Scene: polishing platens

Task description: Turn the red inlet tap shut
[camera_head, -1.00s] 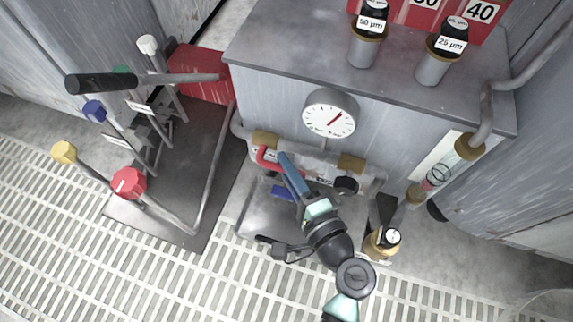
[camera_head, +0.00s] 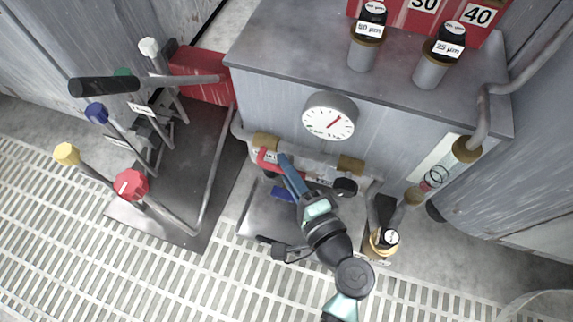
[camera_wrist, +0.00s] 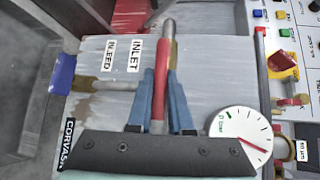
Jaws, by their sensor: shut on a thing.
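The red inlet tap (camera_head: 264,157) is on the pipework below the gauge, its handle partly hidden by my fingers. In the wrist view its red handle (camera_wrist: 162,72) runs up the picture, beside the INLET label (camera_wrist: 134,56). My gripper (camera_wrist: 161,88) has its two blue fingers shut on that handle, one on each side. In the head view my gripper (camera_head: 284,160) reaches the pipe from the front. How far the tap is turned I cannot tell. The blue tap (camera_head: 282,193) is just below; it also shows in the wrist view (camera_wrist: 63,74) near the BLEED label (camera_wrist: 108,54).
The round gauge (camera_head: 330,117) sits just above the pipe, close to my fingers. A black knob (camera_head: 345,187) is to the right. Levers with yellow (camera_head: 67,153) and red (camera_head: 131,185) knobs stand at left. The grated floor in front is clear.

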